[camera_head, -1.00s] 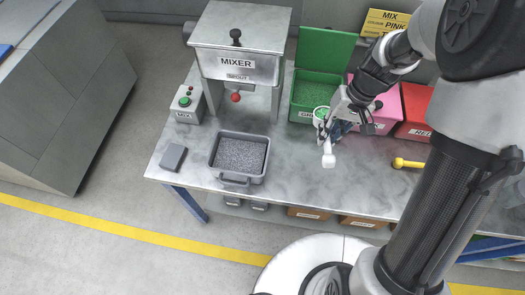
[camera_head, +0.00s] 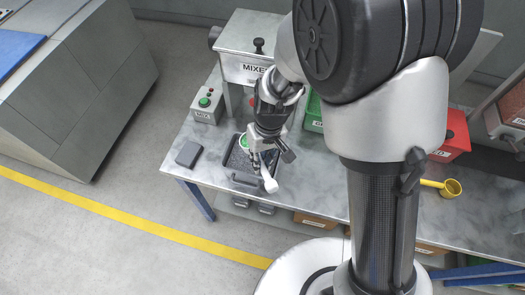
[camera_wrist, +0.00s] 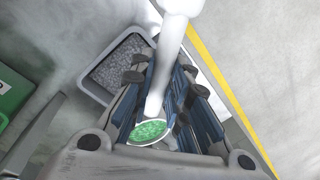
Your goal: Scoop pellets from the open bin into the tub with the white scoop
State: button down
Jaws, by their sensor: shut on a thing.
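My gripper (camera_head: 264,152) is shut on the handle of the white scoop (camera_head: 269,181), whose handle end sticks out toward the front. The scoop's bowl holds green pellets, visible in the head view beside the gripper and in the wrist view as a round green patch (camera_wrist: 148,131). In the head view the bowl appears over the grey tub (camera_head: 229,170), which is partly hidden by my gripper. In the wrist view the tub (camera_wrist: 76,74) shows grey pellets inside. The open green bin (camera_head: 313,114) is mostly hidden behind my arm.
The mixer (camera_head: 243,70) stands behind the tub, with a control box (camera_head: 207,106) to its left. A dark grey block (camera_head: 188,153) lies left of the tub. A yellow scoop (camera_head: 441,186) and a red bin (camera_head: 454,137) are on the right. The table's front edge is close.

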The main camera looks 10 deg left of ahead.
jog(key=shift+a+f+t+h+b, duration=0.2)
jog(key=shift+t+h+b, duration=0.2)
jog(key=shift+h, duration=0.2)
jog(key=b, duration=0.1)
jog(key=h+b, duration=0.1)
jog(key=shift+s+a+f+t+b, duration=0.1)
jog(key=shift+f+t+b, duration=0.15)
jog(key=shift+t+b, duration=0.15)
jog(key=t+h+b, duration=0.1)
jog(key=b, duration=0.1)
jog(key=h+b, duration=0.1)
jog(key=b, duration=0.1)
jog(key=t+h+b, duration=0.1)
jog(key=b, duration=0.1)
jog(key=shift+s+a+f+n+t+h, duration=0.2)
jog(key=shift+f+n+t+h, duration=0.1)
jog(key=shift+n+h, duration=0.1)
jog(key=shift+s+a+r+n+t+h+b, duration=0.1)
jog(key=shift+n+t+h+b, duration=0.15)
jog(key=shift+t+h+b, duration=1.2)
jog(key=shift+s+a+r+n+t+h+b, duration=0.1)
jog(key=shift+n+t+h+b, duration=0.15)
jog(key=shift+t+h+b, duration=1.2)
jog(key=shift+w+d+g+h+p, duration=0.1)
jog(key=shift+d+g+h+p, duration=0.05)
jog(key=shift+g+h+p, duration=0.35)
